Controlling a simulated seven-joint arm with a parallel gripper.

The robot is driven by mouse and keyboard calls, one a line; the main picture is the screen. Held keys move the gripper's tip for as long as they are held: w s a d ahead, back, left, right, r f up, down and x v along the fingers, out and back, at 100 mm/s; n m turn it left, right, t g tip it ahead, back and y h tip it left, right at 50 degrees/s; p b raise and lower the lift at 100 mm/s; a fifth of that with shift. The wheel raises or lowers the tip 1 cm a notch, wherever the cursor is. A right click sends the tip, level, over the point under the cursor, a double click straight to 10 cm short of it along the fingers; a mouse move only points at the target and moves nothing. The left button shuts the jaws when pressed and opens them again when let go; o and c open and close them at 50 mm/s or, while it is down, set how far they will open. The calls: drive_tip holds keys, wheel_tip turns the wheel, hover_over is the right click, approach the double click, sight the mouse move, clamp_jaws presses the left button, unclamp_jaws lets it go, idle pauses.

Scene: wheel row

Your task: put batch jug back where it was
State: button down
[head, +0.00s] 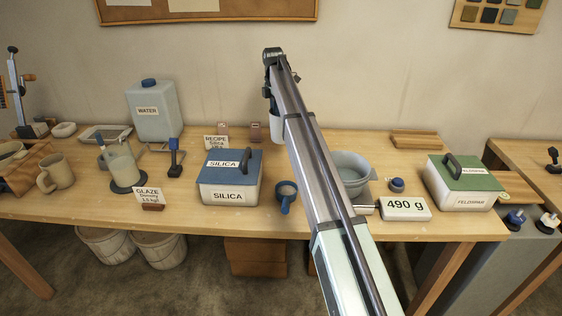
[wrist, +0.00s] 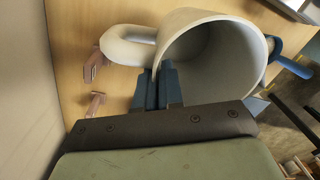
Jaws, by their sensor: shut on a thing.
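The batch jug (wrist: 215,60) is a pale grey, open-mouthed vessel with a loop handle, filling the upper middle of the wrist view. My gripper (wrist: 160,72) is shut on it where the handle side meets the rim; the fingers hide the exact contact. In the head view, a pale strip of the jug (head: 275,123) shows below my wrist, mostly hidden behind my arm. There it appears near the back of the bench, beside the small brown blocks. I cannot tell whether its base touches the bench.
The wooden bench (head: 330,140) holds a silica box (head: 229,188), a blue-handled cup (head: 287,193), a grey bowl (head: 352,172), a scale display reading 490 g (head: 405,208) and a feldspar box (head: 464,185). Small brown blocks (head: 256,132) stand near the wall behind the silica box.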

drive_tip(key=shift+m, duration=0.6)
drive_tip(key=shift+f, duration=0.45)
wheel_tip(320, 180, down, 9)
drive_tip(key=shift+f, duration=0.2)
drive_tip(key=c, duration=1.3)
unclamp_jaws()
drive_tip(key=r, duration=1.2)
drive_tip(key=shift+w+a+r, duration=0.15)
drive_tip(key=shift+w+a, duration=0.05)
drive_tip(key=shift+w, duration=0.05)
